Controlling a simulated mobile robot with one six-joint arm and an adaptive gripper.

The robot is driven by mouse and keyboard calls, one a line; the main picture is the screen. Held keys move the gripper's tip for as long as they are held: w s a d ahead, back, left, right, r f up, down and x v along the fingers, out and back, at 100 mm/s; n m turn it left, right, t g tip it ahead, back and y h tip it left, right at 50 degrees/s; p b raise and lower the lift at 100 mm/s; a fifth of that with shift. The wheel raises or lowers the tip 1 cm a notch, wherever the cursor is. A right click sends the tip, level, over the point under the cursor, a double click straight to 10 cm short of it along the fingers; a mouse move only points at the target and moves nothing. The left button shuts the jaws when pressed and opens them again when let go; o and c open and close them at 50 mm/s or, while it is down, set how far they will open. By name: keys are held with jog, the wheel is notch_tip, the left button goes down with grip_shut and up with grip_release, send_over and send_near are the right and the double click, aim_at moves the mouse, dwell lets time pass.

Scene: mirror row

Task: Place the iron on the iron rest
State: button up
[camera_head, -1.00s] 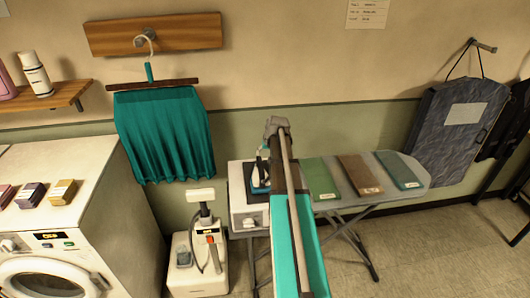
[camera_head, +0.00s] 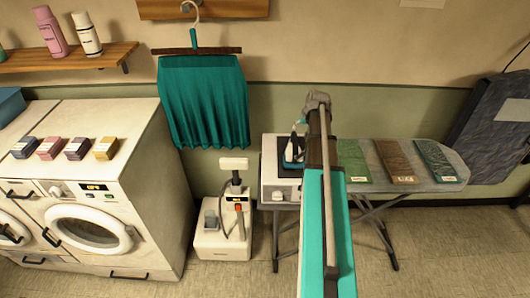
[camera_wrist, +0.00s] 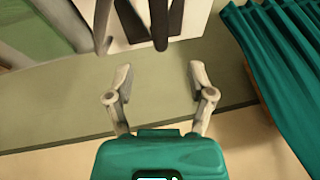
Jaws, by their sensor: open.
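The iron (camera_head: 291,150), teal and white, is at the left end of the ironing board in the head view, partly hidden by my arm. It appears to be on or over a dark flat pad (camera_head: 270,143), which may be the iron rest, on a white unit (camera_head: 278,190). I cannot tell whether they touch. My gripper (camera_wrist: 160,78) shows in the wrist view with both fingers spread and nothing between them. The iron cannot be identified in the wrist view.
The ironing board (camera_head: 445,173) carries green, brown and teal folded cloths. A teal garment (camera_head: 203,105) hangs on the wall and shows close at the right of the wrist view (camera_wrist: 285,60). A white steamer (camera_head: 222,240) stands on the floor by the washers (camera_head: 95,225).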

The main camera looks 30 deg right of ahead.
jog(key=shift+a, duration=0.1)
jog(key=s+a+f+n+g+y, duration=0.1)
jog(key=s+a+n+g, duration=0.15)
jog(key=a, duration=2.15)
jog(key=s+a+n+g, duration=0.1)
jog(key=s+a+n, duration=0.1)
jog(key=s+a, duration=0.3)
jog(key=s+a+n+g, duration=0.1)
jog(key=s+a, duration=0.5)
jog(key=a, duration=0.8)
jog(key=shift+a+f+n, duration=0.2)
jog(key=shift+f+n, duration=0.1)
jog(key=shift+n, duration=0.35)
jog(key=shift+d, duration=0.1)
